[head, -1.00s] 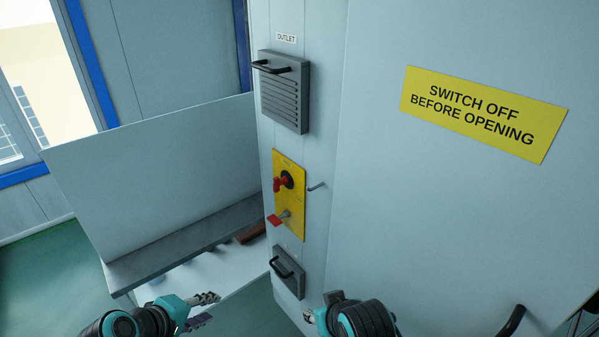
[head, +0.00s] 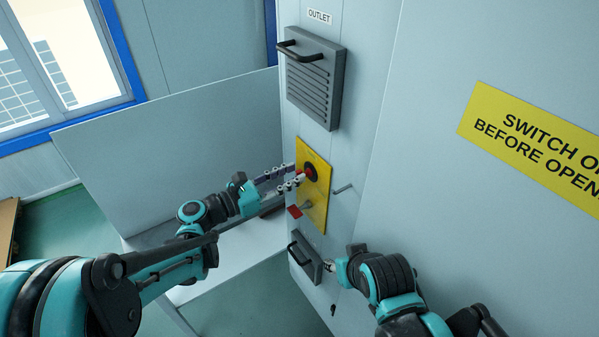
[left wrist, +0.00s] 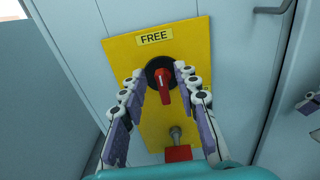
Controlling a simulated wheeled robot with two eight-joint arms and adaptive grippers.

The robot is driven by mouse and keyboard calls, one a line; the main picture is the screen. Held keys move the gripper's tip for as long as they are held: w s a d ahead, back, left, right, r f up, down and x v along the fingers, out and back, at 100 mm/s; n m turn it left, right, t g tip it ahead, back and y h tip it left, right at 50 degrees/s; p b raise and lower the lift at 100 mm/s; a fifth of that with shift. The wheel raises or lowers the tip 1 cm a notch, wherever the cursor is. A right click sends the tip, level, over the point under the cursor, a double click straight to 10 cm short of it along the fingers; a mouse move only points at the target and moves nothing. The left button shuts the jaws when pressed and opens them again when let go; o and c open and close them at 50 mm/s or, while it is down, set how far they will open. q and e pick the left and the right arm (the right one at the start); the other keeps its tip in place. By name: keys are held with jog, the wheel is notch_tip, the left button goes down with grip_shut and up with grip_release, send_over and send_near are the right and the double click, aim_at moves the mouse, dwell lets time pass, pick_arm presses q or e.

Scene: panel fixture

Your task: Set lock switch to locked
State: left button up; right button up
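The red lock switch (head: 309,172) sits on a black round base on the yellow plate (head: 318,208) of the cabinet's narrow face. In the left wrist view the red switch (left wrist: 164,86) points downward, below a label reading FREE (left wrist: 154,37). My left gripper (head: 297,174) is at the plate; in the left wrist view its fingers (left wrist: 160,72) are apart, one on each side of the switch. I cannot tell whether either finger touches it. My right gripper (head: 329,266) is beside the lower black handle (head: 303,256); its fingers are too small to read.
A second, red-tipped lever (left wrist: 177,152) is below the switch. A thin metal hook (head: 344,188) sticks out right of the plate. The outlet box (head: 314,85) with its black handle is above. A grey panel (head: 180,155) stands on the left behind my left arm.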

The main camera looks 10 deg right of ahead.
pick_arm(q)
jog(key=shift+x, duration=1.35)
grip_shut()
